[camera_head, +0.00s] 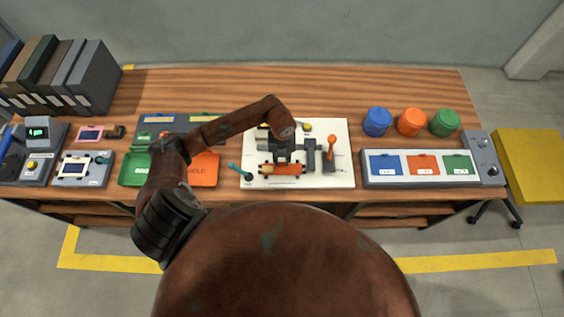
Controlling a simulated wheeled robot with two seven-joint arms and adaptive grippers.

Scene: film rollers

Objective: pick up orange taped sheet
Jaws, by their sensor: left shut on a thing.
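My left arm comes in from the left and bends over to the white base plate (335,181) in the middle of the table. My left gripper (283,161) points down there, shut on the orange taped sheet (282,170). The sheet is a small orange strip at the front of the roller device (328,161). The fingertips and the sheet are small and partly hidden by the gripper, so I cannot tell whether the sheet is clear of the device. My right gripper is not in view.
An orange tray (205,171) and a green tray (133,170) lie left of the plate. A teal-handled lever (240,171) and an orange-handled lever (331,145) stand nearby. Blue (377,122), orange (411,122) and green (444,123) canisters stand behind a three-slot panel (433,181).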

